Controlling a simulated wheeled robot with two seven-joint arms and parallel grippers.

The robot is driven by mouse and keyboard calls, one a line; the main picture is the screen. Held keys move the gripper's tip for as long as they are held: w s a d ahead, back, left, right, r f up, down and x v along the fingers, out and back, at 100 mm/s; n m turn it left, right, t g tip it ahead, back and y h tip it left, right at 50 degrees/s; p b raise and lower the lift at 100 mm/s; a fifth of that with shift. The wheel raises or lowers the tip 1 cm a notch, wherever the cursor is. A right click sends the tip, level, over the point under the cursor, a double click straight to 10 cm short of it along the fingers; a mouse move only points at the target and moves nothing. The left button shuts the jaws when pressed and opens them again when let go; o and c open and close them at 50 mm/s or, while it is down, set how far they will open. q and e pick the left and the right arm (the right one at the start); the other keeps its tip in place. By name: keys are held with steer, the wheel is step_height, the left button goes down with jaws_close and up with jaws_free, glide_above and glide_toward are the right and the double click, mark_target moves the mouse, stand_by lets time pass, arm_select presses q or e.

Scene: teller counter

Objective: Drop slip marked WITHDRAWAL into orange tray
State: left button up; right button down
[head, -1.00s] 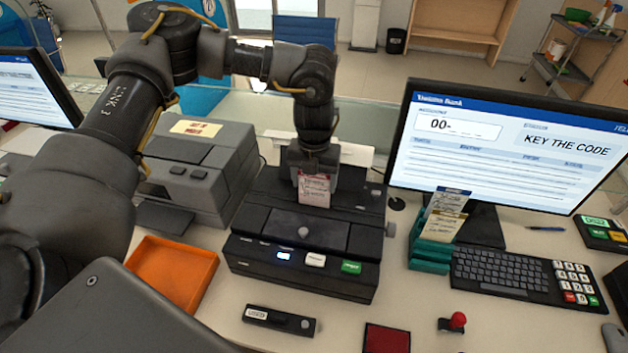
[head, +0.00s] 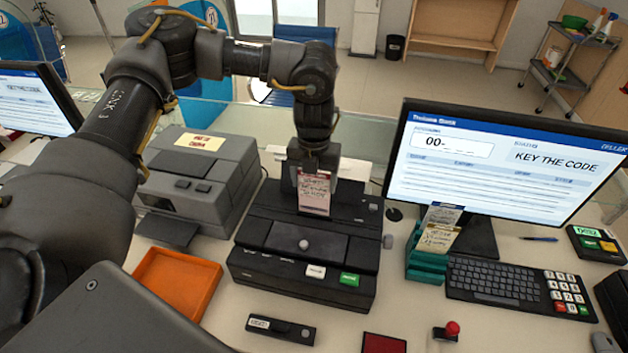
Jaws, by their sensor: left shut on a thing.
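My left gripper (head: 313,168) is shut on a small paper slip (head: 314,195) with a reddish top edge and dark handwriting. The slip hangs upright above the back part of the black machine; its writing is too small to read surely. The orange tray (head: 208,295) lies on the counter at the lower left, in front of the grey printer, and looks empty. It is to the left of and nearer than the gripper. More slips (head: 438,232) stand in a green holder (head: 427,266) beside the monitor. My right gripper is not in view.
The black machine (head: 305,285) stands between the tray and the green holder. The grey printer (head: 213,178) is behind the tray. A stapler-like black item (head: 281,329), red pad (head: 384,343), red-knobbed stamp (head: 449,330) and keyboard (head: 498,283) lie on the counter.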

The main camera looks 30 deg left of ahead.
arm_select(q)
steer(key=shift+r+p, duration=1.85)
steer(key=shift+r, duration=0.75)
